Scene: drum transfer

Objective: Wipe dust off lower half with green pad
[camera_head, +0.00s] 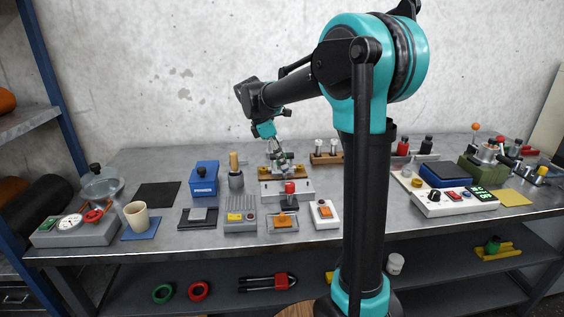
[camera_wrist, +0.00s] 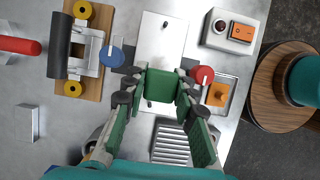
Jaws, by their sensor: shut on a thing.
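My gripper (camera_wrist: 158,92) is shut on a green pad (camera_wrist: 160,84), seen between its fingertips in the wrist view. In the head view my gripper (camera_head: 277,156) points down above the metal unit. The pad is over a pale flat plate (camera_wrist: 162,42); whether it touches the plate is unclear. A dark speck shows on the plate's upper part. The pad and fingers hide part of its lower end, and dust is too fine to make out.
A blue knob (camera_wrist: 111,56) and a red knob (camera_wrist: 201,74) flank the plate. An orange block on a tray (camera_wrist: 216,95), a switch box (camera_wrist: 240,30) and a ribbed grey block (camera_wrist: 171,144) are close by. The head view shows a crowded bench (camera_head: 150,240).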

